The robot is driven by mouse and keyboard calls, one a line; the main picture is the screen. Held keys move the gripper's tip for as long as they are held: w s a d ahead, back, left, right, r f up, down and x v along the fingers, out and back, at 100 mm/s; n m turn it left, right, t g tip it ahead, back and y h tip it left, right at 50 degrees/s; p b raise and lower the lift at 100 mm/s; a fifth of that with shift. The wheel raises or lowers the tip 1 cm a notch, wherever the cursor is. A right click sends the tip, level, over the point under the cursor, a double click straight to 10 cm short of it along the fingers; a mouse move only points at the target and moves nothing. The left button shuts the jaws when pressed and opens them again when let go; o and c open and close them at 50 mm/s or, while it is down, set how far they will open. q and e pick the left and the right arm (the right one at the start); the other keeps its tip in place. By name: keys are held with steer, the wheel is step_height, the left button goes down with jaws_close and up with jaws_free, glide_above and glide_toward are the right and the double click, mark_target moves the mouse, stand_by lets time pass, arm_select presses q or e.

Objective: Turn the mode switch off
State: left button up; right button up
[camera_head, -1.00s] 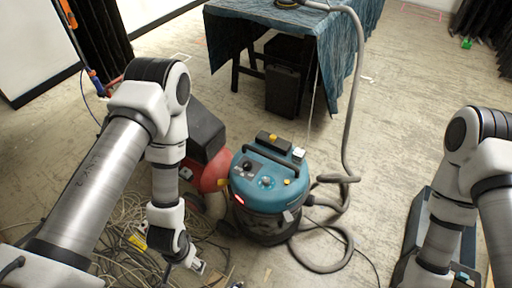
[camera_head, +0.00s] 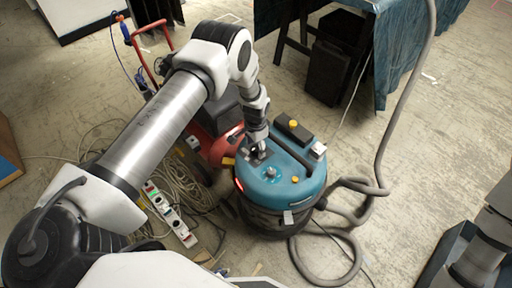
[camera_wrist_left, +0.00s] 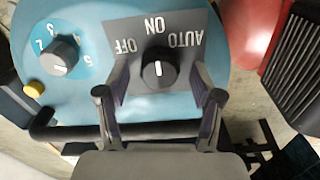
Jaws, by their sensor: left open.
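The mode switch (camera_wrist_left: 158,70) is a black round knob with a white line, on a dark plate lettered OFF, ON and AUTO, upside down in the left wrist view. The line stands upright, in line with ON. The plate is on the blue top of a vacuum cleaner (camera_head: 285,190). My left gripper (camera_wrist_left: 160,93) is open, one finger on each side of the knob, apart from it as far as I can see. In the head view the left gripper (camera_head: 257,151) reaches down over the cleaner's top and mostly hides the switch. Only part of my right arm shows at the right edge.
A numbered dial (camera_wrist_left: 60,54) and a yellow button (camera_wrist_left: 34,89) lie beside the plate. A black handle (camera_wrist_left: 70,130) crosses the cleaner's top. A red machine (camera_head: 215,143), tangled cables (camera_head: 120,160) and a power strip (camera_head: 168,212) lie left; a grey hose (camera_head: 345,250) lies right.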

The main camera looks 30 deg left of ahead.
arm_select(q)
steer(key=shift+s+f, duration=0.1)
steer(key=shift+f, duration=0.1)
steer(key=c, duration=1.1)
steer(key=shift+c, duration=0.2)
steer(key=shift+n, duration=0.3)
steer(key=shift+n+b, duration=0.3)
steer(key=shift+n, duration=0.6)
steer(key=n, duration=0.9)
steer(key=shift+s+b, duration=0.1)
steer(key=shift+b, duration=0.2)
steer(key=shift+f+n, duration=0.1)
steer(key=shift+n, duration=0.3)
